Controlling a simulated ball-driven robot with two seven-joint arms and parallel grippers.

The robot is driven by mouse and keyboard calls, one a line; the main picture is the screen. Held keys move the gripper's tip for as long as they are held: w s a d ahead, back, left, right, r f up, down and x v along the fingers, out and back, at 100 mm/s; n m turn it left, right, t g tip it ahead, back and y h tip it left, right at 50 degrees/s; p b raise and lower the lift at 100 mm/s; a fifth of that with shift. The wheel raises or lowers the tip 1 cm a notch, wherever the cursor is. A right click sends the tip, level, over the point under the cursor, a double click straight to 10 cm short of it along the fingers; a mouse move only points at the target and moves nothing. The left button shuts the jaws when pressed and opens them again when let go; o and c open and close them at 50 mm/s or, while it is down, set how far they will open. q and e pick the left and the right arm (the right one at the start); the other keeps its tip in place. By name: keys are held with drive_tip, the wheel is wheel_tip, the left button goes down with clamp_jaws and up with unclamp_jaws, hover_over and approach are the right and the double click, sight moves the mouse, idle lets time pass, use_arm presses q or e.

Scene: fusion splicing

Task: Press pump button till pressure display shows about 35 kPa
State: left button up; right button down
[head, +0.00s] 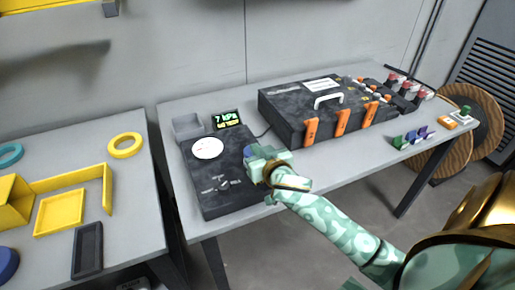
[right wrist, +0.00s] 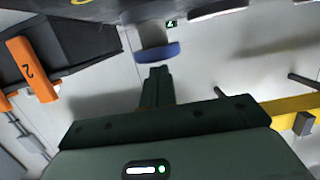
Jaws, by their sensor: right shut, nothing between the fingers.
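The dark pump unit (head: 208,178) lies on the grey table with a round white disc on top. Its small pressure display (head: 227,119) reads 7 kPa in green, above an orange line too small to read. The blue pump button (head: 249,151) is partly hidden by my right gripper (head: 256,165). In the right wrist view, the blue button (right wrist: 158,52) is just beyond the closed fingertips (right wrist: 157,72) of my right gripper. Whether they touch is not clear. The right gripper is shut and empty. My left gripper is not in view.
A black case (head: 285,110) with orange latches stands to the right of the pump. Small coloured parts (head: 413,138) lie farther right. A grey open box (head: 187,126) sits behind the pump. A left table holds yellow trays (head: 60,213).

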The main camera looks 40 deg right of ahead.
drive_tip(key=shift+f, duration=0.15)
drive_tip(key=shift+f+b, duration=0.35)
drive_tip(key=shift+f, duration=1.15)
wheel_tip(320, 180, up, 6)
drive_tip(key=p, duration=0.5)
drive_tip(key=shift+f+p, duration=0.2)
drive_tip(key=shift+p, duration=0.1)
drive_tip(key=f+p+v, duration=0.1)
drive_tip(key=v, duration=0.8)
drive_tip(key=shift+s+p, duration=0.3)
drive_tip(key=shift+s, duration=0.2)
drive_tip(key=shift+a, duration=0.15)
